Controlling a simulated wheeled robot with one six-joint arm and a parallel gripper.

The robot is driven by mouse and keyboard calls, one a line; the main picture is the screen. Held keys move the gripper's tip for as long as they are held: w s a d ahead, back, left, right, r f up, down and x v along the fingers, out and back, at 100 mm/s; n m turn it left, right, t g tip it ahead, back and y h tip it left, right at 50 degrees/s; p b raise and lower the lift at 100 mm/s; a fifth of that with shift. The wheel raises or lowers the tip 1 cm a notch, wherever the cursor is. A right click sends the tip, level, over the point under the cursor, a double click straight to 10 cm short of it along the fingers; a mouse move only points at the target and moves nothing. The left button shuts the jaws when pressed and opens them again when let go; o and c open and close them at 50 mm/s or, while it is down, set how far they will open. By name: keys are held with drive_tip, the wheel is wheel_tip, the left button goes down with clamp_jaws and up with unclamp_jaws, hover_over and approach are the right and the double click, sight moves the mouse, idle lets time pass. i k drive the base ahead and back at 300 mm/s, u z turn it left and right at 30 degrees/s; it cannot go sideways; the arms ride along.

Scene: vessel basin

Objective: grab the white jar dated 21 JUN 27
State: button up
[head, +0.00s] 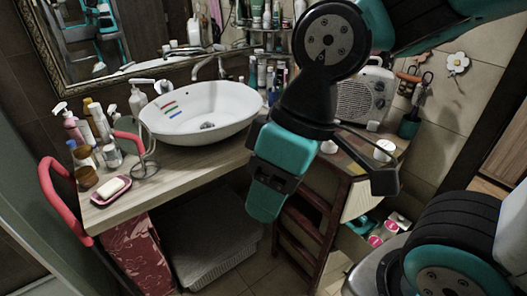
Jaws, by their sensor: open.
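A small white jar (384,148) with a round lid stands on the small wooden table (362,160) at the right. A second small white item (329,147) shows farther left on that table, partly hidden by my arm. A pale jar (112,156) stands among bottles on the counter's left end. No date is legible on any of them, so I cannot tell which is dated 21 JUN 27. My gripper (325,188) is open and appears empty. It hangs in front of the small table, in the picture below and left of the right-hand white jar.
A white basin (200,112) sits on the wooden counter (180,172). Bottles, a soap dish (111,190) and a red rail (62,205) are at its left.

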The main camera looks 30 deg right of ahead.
sight(328, 147)
drive_tip(key=u, duration=0.45)
drive_tip(key=i, duration=0.95)
drive_tip(key=z, duration=1.95)
